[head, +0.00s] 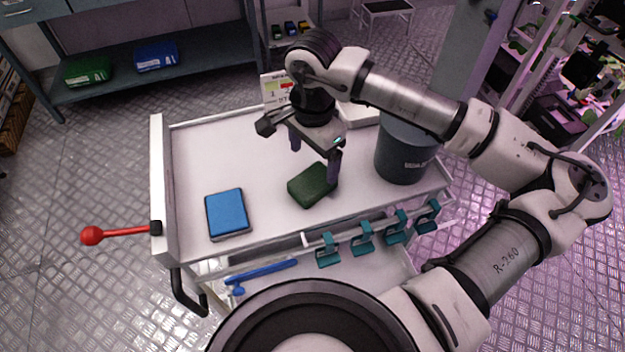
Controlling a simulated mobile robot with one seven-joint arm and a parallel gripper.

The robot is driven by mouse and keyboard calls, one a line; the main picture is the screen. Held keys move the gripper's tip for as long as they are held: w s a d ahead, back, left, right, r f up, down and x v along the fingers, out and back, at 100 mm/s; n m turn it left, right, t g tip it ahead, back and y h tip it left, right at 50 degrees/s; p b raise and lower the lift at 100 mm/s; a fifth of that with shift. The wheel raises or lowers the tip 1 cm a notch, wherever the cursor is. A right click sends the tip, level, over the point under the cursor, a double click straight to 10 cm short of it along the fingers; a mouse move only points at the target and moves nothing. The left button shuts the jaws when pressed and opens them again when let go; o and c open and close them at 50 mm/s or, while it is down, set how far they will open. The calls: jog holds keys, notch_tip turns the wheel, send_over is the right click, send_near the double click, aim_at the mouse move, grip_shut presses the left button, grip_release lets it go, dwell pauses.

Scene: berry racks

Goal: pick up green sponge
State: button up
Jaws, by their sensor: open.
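The dark green sponge (311,186) lies on the white top of the cart (225,148), right of the middle. My gripper (316,163) points down over the cart top with its two fingers spread. One finger shows up and left of the sponge, the other at the sponge's right end, where it covers part of it in the picture. I cannot tell whether either finger touches the sponge. Nothing shows held between the fingers.
A blue sponge-like block (228,213) lies at the cart's front left. A grey bucket (404,152) stands right of the sponge. A small sign (275,90) stands behind my gripper. Teal clamps (362,239) line the front rail. A red-knobbed lever (93,235) sticks out left.

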aim_at(313, 180)
jog(key=shift+s+f+p, duration=0.2)
jog(key=shift+f+p, duration=0.9)
jog(key=shift+f, duration=2)
jog(key=shift+c, duration=0.3)
jog(key=c, duration=1.1)
jog(key=shift+r, duration=0.1)
notch_tip(313, 180, up, 20)
jog(key=b, duration=0.3)
jog(key=shift+a, duration=0.1)
jog(key=o, duration=0.5)
jog(key=c, duration=0.4)
jog(key=shift+o, duration=0.2)
